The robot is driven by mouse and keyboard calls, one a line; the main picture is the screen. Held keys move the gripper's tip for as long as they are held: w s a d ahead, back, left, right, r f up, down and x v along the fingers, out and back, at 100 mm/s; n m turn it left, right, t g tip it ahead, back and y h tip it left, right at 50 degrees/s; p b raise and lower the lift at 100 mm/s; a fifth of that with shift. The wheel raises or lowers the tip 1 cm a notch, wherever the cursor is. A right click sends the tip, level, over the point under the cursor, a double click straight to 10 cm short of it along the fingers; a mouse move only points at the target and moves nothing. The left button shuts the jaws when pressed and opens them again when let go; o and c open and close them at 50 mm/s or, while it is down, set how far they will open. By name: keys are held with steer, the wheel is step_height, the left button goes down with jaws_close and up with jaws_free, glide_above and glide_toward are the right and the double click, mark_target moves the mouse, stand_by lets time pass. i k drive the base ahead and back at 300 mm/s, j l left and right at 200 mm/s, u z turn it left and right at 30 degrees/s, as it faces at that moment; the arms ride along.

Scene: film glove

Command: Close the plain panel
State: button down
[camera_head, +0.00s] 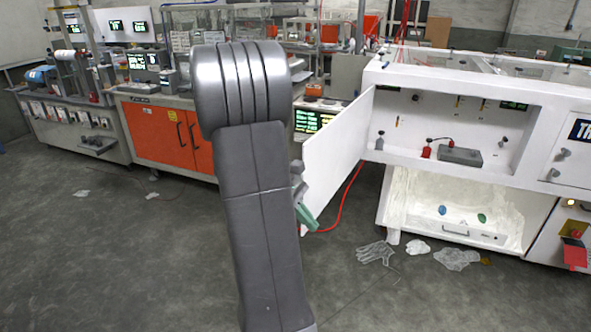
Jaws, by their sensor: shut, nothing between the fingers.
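The plain panel (338,150) is a blank white door. It stands swung open at the left side of the white machine (385,78), angled out toward me. The machine's upper compartment (458,120) is open to view. My gripper (307,217) shows only in part, as a greenish tip beside my grey arm, near the panel's lower left edge. It is shut and empty. I cannot tell whether it touches the panel.
A grey box (460,155) and a red item (427,151) sit in the upper compartment. A labelled panel (570,150) is at the right. Gloves (376,253) and crumpled film (457,259) lie on the floor. A red hose (348,200) hangs below the panel. The left floor is mostly clear.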

mark_target(331, 154)
steer(key=i+j+z, duration=0.2)
steer(key=i+j, duration=0.75)
steer(key=i, duration=0.05)
